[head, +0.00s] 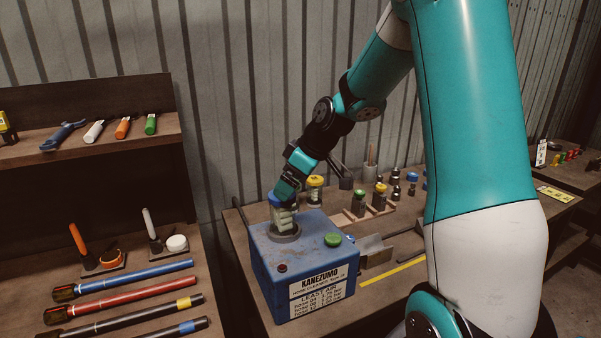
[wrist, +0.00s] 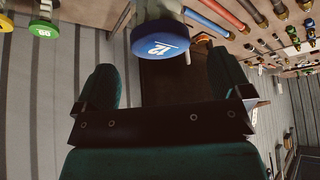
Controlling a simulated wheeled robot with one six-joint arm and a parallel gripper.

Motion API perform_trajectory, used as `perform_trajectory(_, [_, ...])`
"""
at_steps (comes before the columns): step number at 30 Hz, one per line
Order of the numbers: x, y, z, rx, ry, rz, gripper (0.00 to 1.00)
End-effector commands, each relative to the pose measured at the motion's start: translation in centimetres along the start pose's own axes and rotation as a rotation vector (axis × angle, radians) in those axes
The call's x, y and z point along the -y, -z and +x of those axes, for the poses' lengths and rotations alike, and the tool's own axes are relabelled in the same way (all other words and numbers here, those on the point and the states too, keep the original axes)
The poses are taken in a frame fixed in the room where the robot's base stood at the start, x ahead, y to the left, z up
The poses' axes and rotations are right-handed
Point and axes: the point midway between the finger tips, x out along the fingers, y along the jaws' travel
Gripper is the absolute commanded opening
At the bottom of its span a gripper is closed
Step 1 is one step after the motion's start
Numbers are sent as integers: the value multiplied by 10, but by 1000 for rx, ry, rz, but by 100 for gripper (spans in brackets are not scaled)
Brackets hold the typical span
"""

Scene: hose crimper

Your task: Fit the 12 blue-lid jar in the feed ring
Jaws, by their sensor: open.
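The jar with the blue lid (head: 274,198), marked 12 in the wrist view (wrist: 160,46), stands upright at the grey feed ring (head: 285,237) on top of the blue crimper box (head: 262,268). Its clear body holds pale pieces. Its lower end meets the ring; I cannot tell how deep it sits. My gripper (head: 284,193) is at the jar's upper part in the head view and hides some of it. In the wrist view my gripper (wrist: 163,80) is open, its two fingers wide apart, with the blue lid ahead between them and a gap on both sides.
A green knob (head: 333,239) is on the box top. A yellow-lid jar (head: 315,186) stands behind the box on the bench. Small fittings and a green-lid jar (head: 358,203) stand to the right. Hoses (head: 133,275) lie on the left bench.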

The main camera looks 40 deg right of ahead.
Motion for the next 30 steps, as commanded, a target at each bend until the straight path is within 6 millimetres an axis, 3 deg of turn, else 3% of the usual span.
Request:
perform_trajectory(7, [-1,0,-42,-1,-2,1,96])
perform_trajectory(13, [0,0,-52,1,0,0,96])
perform_trajectory(16, [19,7,-51,7,23,-5,96])
perform_trajectory(19, [75,21,-48,33,86,-13,96])
perform_trajectory(23, [183,22,-52,108,196,-21,96])
perform_trajectory(24, [215,16,-56,136,225,-23,96])
perform_trajectory(27, [279,-9,-66,209,282,-27,96])
perform_trajectory(30, [320,-36,-76,269,312,-30,96])
